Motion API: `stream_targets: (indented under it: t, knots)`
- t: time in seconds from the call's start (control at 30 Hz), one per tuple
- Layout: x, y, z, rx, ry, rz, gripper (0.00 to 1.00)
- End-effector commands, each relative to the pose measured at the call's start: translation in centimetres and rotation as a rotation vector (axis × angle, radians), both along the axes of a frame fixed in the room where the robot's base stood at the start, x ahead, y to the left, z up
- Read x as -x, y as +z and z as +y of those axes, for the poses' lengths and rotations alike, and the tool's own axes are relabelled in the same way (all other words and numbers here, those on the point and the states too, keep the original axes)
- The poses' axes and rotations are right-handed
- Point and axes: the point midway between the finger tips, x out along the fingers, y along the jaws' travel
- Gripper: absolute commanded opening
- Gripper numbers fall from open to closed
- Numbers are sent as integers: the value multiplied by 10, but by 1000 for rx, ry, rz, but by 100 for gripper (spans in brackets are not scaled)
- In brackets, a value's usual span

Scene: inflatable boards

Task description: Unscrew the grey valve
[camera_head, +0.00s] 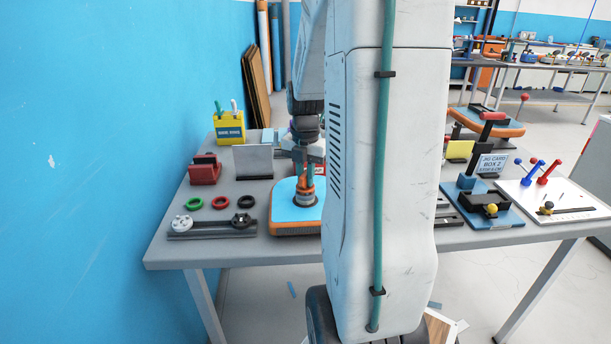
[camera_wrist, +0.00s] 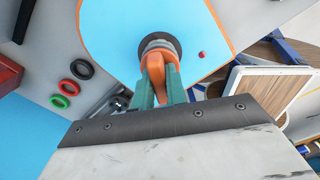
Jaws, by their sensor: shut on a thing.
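A blue inflatable board (camera_head: 284,212) with an orange edge lies on the grey table, also in the wrist view (camera_wrist: 110,25). The round grey valve (camera_wrist: 158,42) is on its blue top; in the head view it is a small dark-grey ring (camera_head: 304,200). An orange piece (camera_wrist: 153,66) stands on the valve. I cannot tell whether it is the valve's own handle or a separate part. My gripper (camera_wrist: 160,84), with teal fingers, is shut on this orange piece from both sides. In the head view my gripper (camera_head: 304,172) points down over the board, with my arm covering its right part.
Red, green and black rings (camera_head: 220,202) and a rail with a white knob (camera_head: 182,224) lie left of the board. A red block (camera_head: 205,171), yellow box (camera_head: 230,128) and grey plate (camera_head: 253,162) stand behind. A blue fixture (camera_head: 483,209) is at right.

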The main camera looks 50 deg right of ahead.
Motion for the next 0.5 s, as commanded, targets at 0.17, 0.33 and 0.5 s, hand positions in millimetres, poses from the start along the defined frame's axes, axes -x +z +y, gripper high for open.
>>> stream_targets:
  t: [0.17, 0.33, 0.5]
  knots:
    - [1, -1, 0, -1, 131, 2, 0]
    - [1, -1, 0, -2, 136, 3, 0]
    - [1, -1, 1, -2, 187, 3, 0]
